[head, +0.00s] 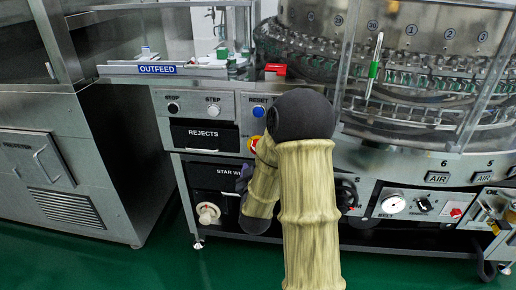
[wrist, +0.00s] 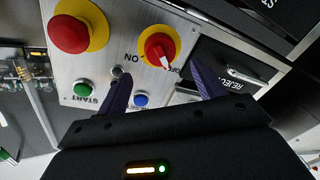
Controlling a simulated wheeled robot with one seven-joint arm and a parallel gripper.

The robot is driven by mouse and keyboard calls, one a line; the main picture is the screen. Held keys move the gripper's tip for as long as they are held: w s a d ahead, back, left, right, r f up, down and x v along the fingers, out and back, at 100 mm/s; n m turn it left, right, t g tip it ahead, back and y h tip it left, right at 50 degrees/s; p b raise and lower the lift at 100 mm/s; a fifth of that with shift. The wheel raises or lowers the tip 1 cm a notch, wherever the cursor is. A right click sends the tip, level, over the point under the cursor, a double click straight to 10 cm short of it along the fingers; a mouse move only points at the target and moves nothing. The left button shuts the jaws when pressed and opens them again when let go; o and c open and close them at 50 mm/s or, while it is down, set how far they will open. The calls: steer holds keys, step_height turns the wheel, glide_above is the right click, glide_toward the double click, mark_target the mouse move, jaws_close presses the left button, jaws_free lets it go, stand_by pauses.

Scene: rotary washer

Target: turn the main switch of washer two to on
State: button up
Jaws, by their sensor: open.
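The main switch (wrist: 158,46) is a red rotary knob on a yellow round plate, seen in the wrist view. The label ON shows upside down at its lower left. The knob's white mark points down and right, toward a label partly hidden by a finger. My gripper (wrist: 156,67) is open and empty, its two purple fingers spread to either side below the knob; I cannot tell whether either touches it. In the head view the switch (head: 253,145) shows only partly beside my arm, which hides most of the gripper.
In the wrist view, a red button on yellow (wrist: 68,33), a green START button (wrist: 83,88) and a blue button (wrist: 140,98) share the panel. The REJECTS drawer (head: 204,136) lies left of the switch in the head view. Green floor is open in front.

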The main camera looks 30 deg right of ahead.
steer(key=x, duration=0.6)
steer(key=shift+w+b, duration=0.25)
steer(key=shift+b, duration=0.2)
steer(key=shift+d, duration=0.1)
steer(key=shift+d, duration=0.1)
steer(key=c, duration=1)
